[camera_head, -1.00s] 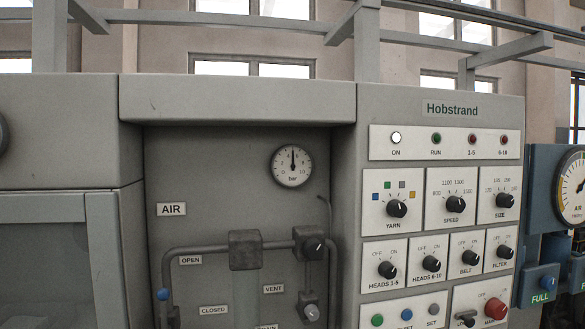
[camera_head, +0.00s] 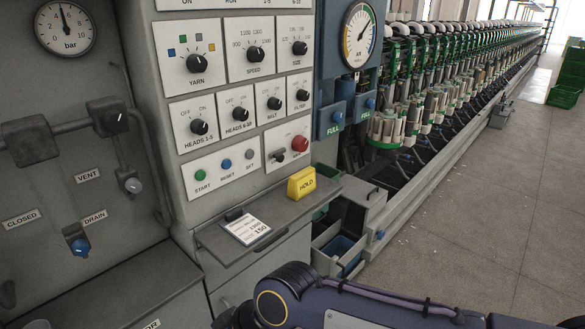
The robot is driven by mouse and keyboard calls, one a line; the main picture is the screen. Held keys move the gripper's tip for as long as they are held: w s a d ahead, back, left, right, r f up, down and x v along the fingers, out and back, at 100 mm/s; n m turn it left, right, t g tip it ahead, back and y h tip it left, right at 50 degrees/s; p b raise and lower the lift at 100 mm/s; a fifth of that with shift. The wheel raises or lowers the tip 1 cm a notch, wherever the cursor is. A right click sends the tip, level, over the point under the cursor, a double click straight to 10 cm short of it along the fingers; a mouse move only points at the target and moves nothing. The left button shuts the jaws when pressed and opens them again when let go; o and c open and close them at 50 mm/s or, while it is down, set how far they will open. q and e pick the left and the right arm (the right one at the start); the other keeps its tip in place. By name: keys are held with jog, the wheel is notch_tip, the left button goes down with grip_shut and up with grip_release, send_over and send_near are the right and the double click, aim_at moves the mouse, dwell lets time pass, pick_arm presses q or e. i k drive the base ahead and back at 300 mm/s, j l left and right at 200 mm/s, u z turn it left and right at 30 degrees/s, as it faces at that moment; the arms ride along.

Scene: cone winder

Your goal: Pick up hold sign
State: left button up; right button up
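The hold sign is a small yellow block (camera_head: 301,183) marked HOLD. It stands at the right end of a narrow grey shelf (camera_head: 232,252) below the control panel. A dark blue arm of mine reaches across the bottom of the view, below and in front of the shelf. No gripper fingers show in the view, and nothing touches the sign.
A printed card (camera_head: 246,228) lies on the shelf left of the sign. The control panel with a red knob (camera_head: 299,143) rises behind it. Open grey bins (camera_head: 340,245) sit below right. A long row of spindles (camera_head: 440,90) runs back beside clear floor (camera_head: 480,200).

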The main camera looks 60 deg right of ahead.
aim_at(302, 183)
jog(key=z, duration=2.1)
jog(key=i+u, duration=0.3)
jog(key=i, duration=0.2)
jog(key=i+l+u, duration=0.2)
jog(key=i+u, duration=0.15)
jog(key=i, duration=0.15)
jog(key=i+l+u, duration=0.3)
jog(key=i, duration=0.2)
